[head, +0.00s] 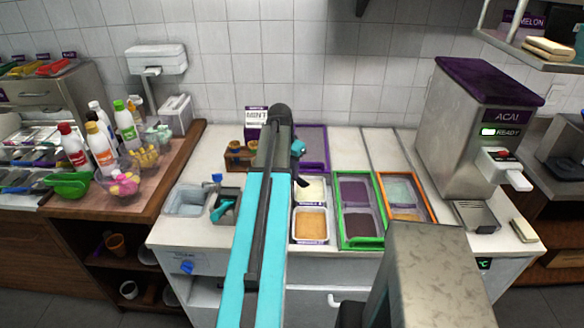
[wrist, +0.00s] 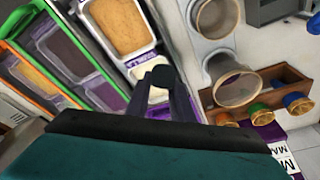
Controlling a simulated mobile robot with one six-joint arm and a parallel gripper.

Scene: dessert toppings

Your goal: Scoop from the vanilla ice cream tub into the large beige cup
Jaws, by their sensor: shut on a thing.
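The white, vanilla-looking ice cream tub (head: 311,188) is in the purple-framed row, behind a tan tub (head: 312,225). In the wrist view the white tub (wrist: 152,72) is partly covered by what I hold. My gripper (head: 299,170) is above the white tub's left side. In the wrist view my gripper (wrist: 163,98) is shut on a dark scoop-like tool (wrist: 161,76). Whether it touches the ice cream or carries any is unclear. Two beige round cups stand to the right there: one lower (wrist: 238,92), one upper (wrist: 216,17).
A wooden holder (wrist: 286,75) with small coloured-rim pieces stands by the lower cup. Green-framed (head: 341,215) and orange-framed (head: 426,211) tubs lie to the right, then an acai machine (head: 465,125). A grey well (head: 228,193) is left of my arm.

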